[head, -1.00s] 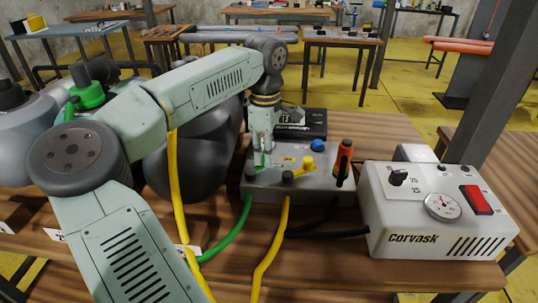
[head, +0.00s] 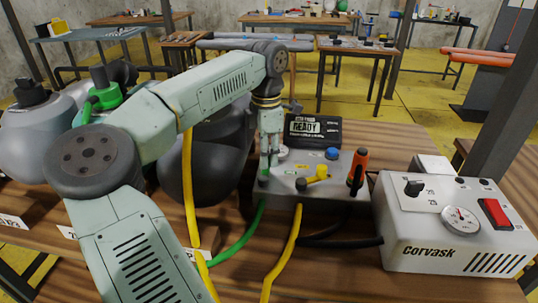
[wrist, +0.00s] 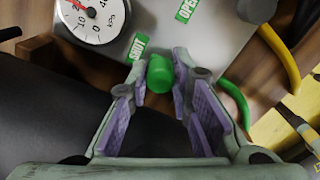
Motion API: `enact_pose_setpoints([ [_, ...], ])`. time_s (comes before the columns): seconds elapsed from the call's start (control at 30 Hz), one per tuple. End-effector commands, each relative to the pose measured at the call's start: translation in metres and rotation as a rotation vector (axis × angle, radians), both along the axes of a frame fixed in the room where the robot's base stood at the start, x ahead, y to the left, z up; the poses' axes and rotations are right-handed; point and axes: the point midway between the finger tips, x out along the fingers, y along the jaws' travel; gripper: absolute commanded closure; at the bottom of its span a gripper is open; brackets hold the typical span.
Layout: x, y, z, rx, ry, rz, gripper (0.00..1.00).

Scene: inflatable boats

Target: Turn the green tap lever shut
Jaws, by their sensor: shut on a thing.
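The green tap lever (wrist: 160,75) shows in the wrist view as a short rounded green end between my two purple-padded fingers. My gripper (wrist: 158,70) is shut on it. The lever end lies close beside the SHUT label (wrist: 138,48); the OPEN label (wrist: 188,9) is farther off, up and right. The lever's pivot is not clear. In the head view, my gripper (head: 267,160) points down at the left part of the grey manifold box (head: 335,190), and it largely hides the green lever there.
A yellow tap lever (head: 318,173), a blue knob (head: 332,154) and an orange-handled tool (head: 358,167) stand close to the right. A white Corvask pump (head: 440,235) is farther right. Green (head: 238,242) and yellow (head: 284,255) hoses run in front. A READY display (head: 312,131) stands behind.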

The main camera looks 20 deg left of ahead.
Motion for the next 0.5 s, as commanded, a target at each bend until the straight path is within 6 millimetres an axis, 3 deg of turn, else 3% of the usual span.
enact_pose_setpoints([
  [0.47, -0.0008, 0.0012, -0.0002, 0.000, 0.001, 0.018, 1.00],
  [0.5, -0.0008, 0.0013, -0.0002, 0.000, 0.001, 0.018, 0.80],
])
